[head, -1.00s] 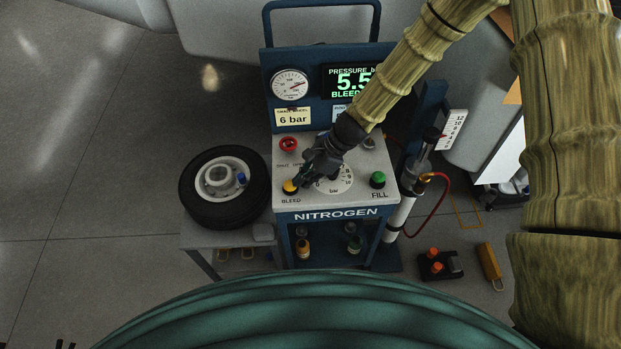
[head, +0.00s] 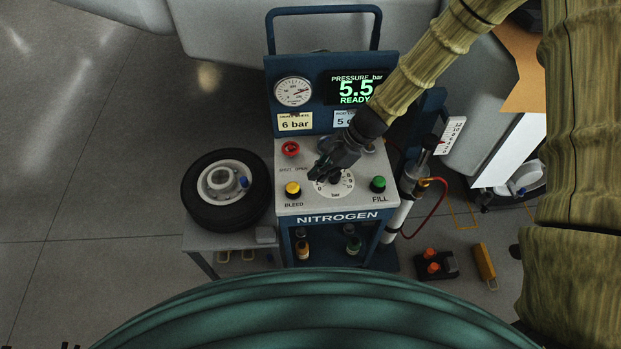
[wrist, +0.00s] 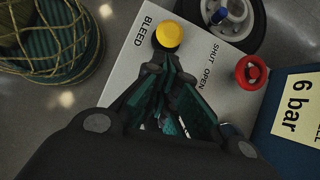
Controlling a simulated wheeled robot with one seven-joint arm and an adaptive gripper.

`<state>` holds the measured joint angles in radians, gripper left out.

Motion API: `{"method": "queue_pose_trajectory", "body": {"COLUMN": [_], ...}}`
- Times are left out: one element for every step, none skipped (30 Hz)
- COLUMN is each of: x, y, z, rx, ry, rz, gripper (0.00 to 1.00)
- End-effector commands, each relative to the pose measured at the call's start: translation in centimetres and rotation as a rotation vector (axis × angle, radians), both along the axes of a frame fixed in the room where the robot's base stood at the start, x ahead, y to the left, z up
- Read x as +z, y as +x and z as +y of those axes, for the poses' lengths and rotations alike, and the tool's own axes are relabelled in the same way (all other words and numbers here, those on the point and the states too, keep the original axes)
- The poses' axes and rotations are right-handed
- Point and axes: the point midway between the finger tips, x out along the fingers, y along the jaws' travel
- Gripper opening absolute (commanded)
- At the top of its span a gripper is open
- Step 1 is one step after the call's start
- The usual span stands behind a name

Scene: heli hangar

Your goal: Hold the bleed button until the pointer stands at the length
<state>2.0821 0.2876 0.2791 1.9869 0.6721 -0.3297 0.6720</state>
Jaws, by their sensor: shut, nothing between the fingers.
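The yellow bleed button (head: 293,188) is at the left front of the nitrogen cart's grey top, uncovered. It also shows in the wrist view (wrist: 168,35), just beyond the fingertips. My gripper (head: 318,174) is shut and empty, above the panel to the right of the button and apart from it. The display (head: 355,88) reads 5.5 and READY. A white length scale (head: 452,135) stands by the strut (head: 425,160) at right, with a small red pointer at its left edge; its reading is too small to tell. A card (head: 344,119) starting with "5" is partly hidden by my arm.
A green fill button (head: 378,184) is at the right front, and a red valve knob (head: 290,149) is behind the bleed button. A dial knob is under my gripper. A wheel (head: 225,190) lies on a stand at left. A red hose (head: 437,215) runs beside the strut.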

Motion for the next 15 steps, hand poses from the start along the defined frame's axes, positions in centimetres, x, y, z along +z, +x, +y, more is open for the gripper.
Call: {"method": "queue_pose_trajectory", "body": {"x": [0.4,0.7,1.1,1.4,1.7,2.2,2.5,2.8,3.2,3.5,3.8,4.3,4.6,4.8,5.2], "y": [0.1,0.1,0.2,0.3,0.3,0.4,0.4,0.5,0.6,0.6,0.6,0.7,0.7,0.7,0.7], "z": [-0.3,-0.4,-0.6,-0.7,-0.9,-1.0,-1.2,-1.4,-1.8,-2.0,-2.3,-2.6,-2.8,-3.1,-3.3], "rx": [0.002,0.003,0.004,0.004,0.005,0.004,0.005,0.005,0.005,0.005,0.004,0.005,0.004,0.004,0.003], "ry": [-0.001,-0.001,-0.001,-0.002,-0.002,-0.002,-0.002,-0.002,-0.002,-0.002,-0.001,0.0,0.001,0.001,0.001], "rz": [-0.003,-0.003,-0.003,-0.003,-0.004,-0.005,-0.004,-0.004,-0.005,-0.006,-0.005,-0.006,-0.005,-0.005,-0.004], "gripper": [0.0,0.0,0.0,0.0,0.0,0.0,0.0,0.0,0.0,0.0,0.0,0.0,0.0,0.0,0.0]}}
